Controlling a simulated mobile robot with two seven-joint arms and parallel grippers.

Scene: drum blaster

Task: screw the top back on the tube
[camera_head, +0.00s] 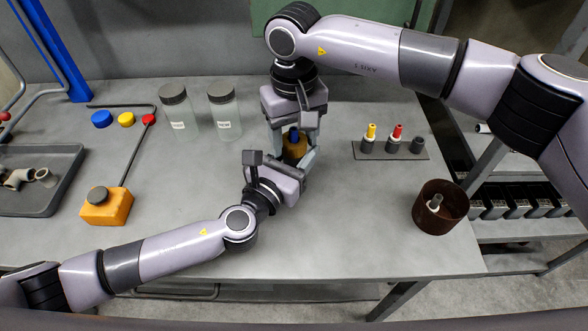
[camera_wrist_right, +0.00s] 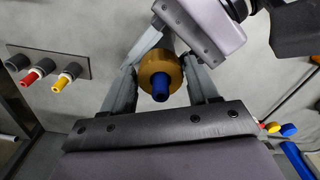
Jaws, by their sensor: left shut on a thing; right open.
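A golden cylindrical piece (camera_head: 296,153) with a blue tip (camera_head: 294,135) is upright near the middle of the table. In the right wrist view the golden piece (camera_wrist_right: 160,66) shows as a round face with the blue tip (camera_wrist_right: 161,88) pointing at the camera. My left gripper (camera_head: 283,166) is shut on this tube assembly from the near side; the contact is mostly hidden. My right gripper (camera_head: 294,148) points down from above, open, with its fingers either side of the golden piece. In the right wrist view gaps show beside the fingers. The seam between top and tube is hidden.
Two lidded jars (camera_head: 223,112) stand behind left. A rack (camera_head: 390,150) with red and yellow tipped pieces is at right, and a brown canister (camera_head: 440,208) near the right edge. An orange box (camera_head: 106,207), coloured caps (camera_head: 126,119) and a grey tray (camera_head: 40,200) are left.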

